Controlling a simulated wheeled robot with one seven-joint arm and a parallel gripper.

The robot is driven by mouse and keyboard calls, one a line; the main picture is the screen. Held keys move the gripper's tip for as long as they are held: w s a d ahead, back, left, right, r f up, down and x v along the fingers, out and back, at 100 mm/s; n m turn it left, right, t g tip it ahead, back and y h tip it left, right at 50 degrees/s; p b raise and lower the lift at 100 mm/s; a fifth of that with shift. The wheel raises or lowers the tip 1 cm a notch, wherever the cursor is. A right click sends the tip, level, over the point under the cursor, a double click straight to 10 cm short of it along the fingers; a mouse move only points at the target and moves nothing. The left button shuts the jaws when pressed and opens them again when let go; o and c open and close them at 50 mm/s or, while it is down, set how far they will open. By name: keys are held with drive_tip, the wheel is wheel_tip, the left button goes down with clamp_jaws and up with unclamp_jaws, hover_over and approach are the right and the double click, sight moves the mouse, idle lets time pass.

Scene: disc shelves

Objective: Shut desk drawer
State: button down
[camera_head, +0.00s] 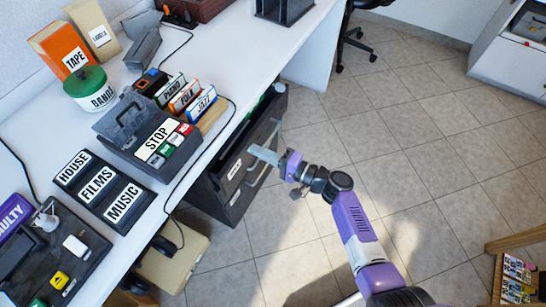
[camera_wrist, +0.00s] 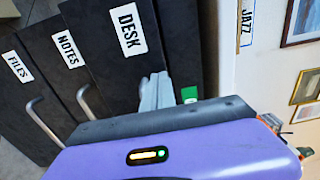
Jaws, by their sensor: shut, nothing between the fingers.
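The desk drawer (camera_head: 262,132) is the top drawer of a black cabinet under the white desk. It stands partly out past the desk edge, with its dark inside and something green showing from above. In the wrist view its black front (camera_wrist: 112,62) carries the label DESK; its handle is hidden there. My gripper (camera_head: 258,152) is shut and empty at this front, on its outer side. In the wrist view the pale fingers (camera_wrist: 155,92) overlap the front beside the label. I cannot tell whether they touch it.
The NOTES drawer (camera_wrist: 62,48) and FILES drawer (camera_wrist: 22,75) lie below, with bar handles. The white desk (camera_head: 170,190) holds labelled boxes, discs and a STOP case (camera_head: 125,118). A beige box (camera_head: 172,262) stands on the floor. Tiled floor right of the cabinet is mostly clear.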

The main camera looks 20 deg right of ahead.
sight(247, 147)
drive_tip(key=shift+w+a, duration=0.35)
drive_tip(key=shift+w, duration=0.15)
drive_tip(key=b+x, duration=0.1)
drive_tip(key=x, duration=0.1)
drive_tip(key=b+x, duration=0.1)
drive_tip(key=x, duration=0.1)
drive_tip(key=shift+f+b, duration=0.2)
drive_tip(key=shift+b, duration=0.2)
drive_tip(key=shift+w+a+r, duration=0.2)
drive_tip(key=shift+w+r, duration=0.1)
drive_tip(key=shift+r, duration=0.05)
drive_tip(key=shift+s, duration=0.1)
